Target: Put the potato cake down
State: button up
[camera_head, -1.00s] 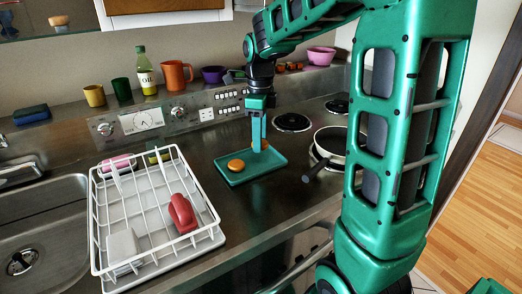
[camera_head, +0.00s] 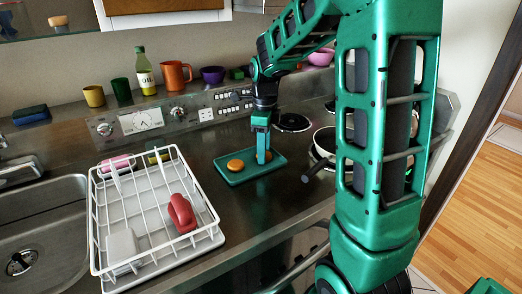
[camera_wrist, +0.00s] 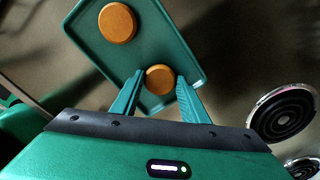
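A round orange-brown potato cake (camera_wrist: 160,80) sits between the two fingertips of my gripper (camera_wrist: 159,77) in the wrist view. The fingers look closed on its sides. In the head view my gripper (camera_head: 262,160) points straight down over the right part of the green tray (camera_head: 232,181), and the fingers hide most of this cake. It is at or very near the tray surface; a small gap cannot be ruled out. A second potato cake (camera_head: 235,165) lies flat on the tray's left part; it also shows in the wrist view (camera_wrist: 117,23).
A pan (camera_head: 325,142) with a dark handle stands right of the tray. Coil burners (camera_head: 292,122) are behind and right. A white dish rack (camera_head: 150,205) with a red item stands left. Cups and an oil bottle (camera_head: 145,75) line the back ledge.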

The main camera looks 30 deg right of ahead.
jog(key=o, duration=0.3)
notch_tip(320, 180, up, 8)
jog(key=shift+f, duration=0.25)
jog(key=shift+r, duration=0.1)
jog(key=shift+s, duration=0.15)
dwell(0.5)
